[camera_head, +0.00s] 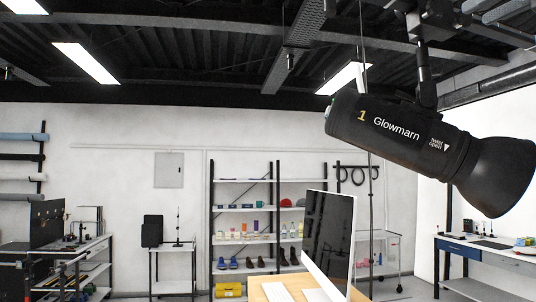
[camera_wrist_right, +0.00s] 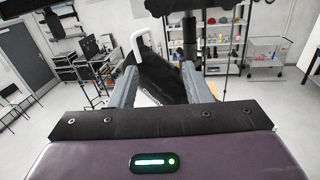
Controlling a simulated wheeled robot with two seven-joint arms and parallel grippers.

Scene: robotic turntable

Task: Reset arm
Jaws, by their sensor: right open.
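My right gripper (camera_wrist_right: 159,70) shows in the right wrist view, its two grey fingers spread apart. A black object with white lettering (camera_wrist_right: 158,84) shows between and beyond the fingers. I cannot tell how far it is from them, and no grip on it shows. Neither gripper can be made out in the head view, and my left gripper is in neither view.
A black studio lamp (camera_head: 415,140) hangs at the upper right. A monitor (camera_head: 328,240) stands on a wooden table (camera_head: 258,291) at the bottom. Shelves (camera_head: 243,208) stand behind. Workbenches stand left and right (camera_head: 490,251). A grey door (camera_wrist_right: 27,72) is in the wrist view.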

